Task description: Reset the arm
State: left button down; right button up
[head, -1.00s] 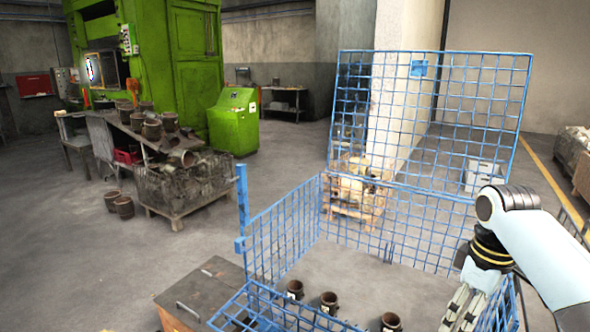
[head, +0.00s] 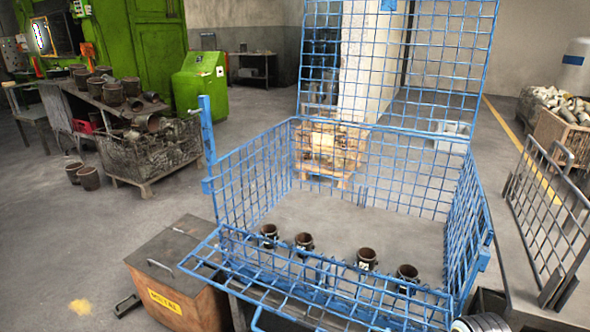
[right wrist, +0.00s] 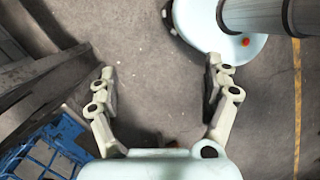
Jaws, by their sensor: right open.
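My right gripper (right wrist: 160,85) shows in the right wrist view with its two fingers spread wide apart. Nothing is between them, only bare concrete floor (right wrist: 150,60) beyond. In the head view only a small part of my right arm shows at the bottom right edge, and the gripper itself is out of that picture. My left gripper is in neither view. The blue wire cage (head: 255,170) stands in the head view with several dark metal cups (head: 304,241) in a row near its front side. A corner of blue mesh (right wrist: 40,150) shows at the lower left of the right wrist view.
A brown wooden box (head: 165,255) stands left of the cage. A grey mesh panel (head: 545,215) leans at the right. The green press (head: 140,50) and a crate of scrap (head: 150,150) are at the back left. Open floor lies left of the box.

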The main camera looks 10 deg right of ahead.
jog(key=s+f+m+t+b, duration=0.4)
jog(key=s+f+b, duration=0.5)
jog(key=s+f, duration=1.7)
notch_tip(320, 180, down, 3)
jog(key=shift+s+d+r+m+h+b, duration=0.1)
jog(key=shift+s+d+m+h+b, duration=0.25)
jog(key=shift+m, duration=0.55)
jog(key=shift+w, duration=0.15)
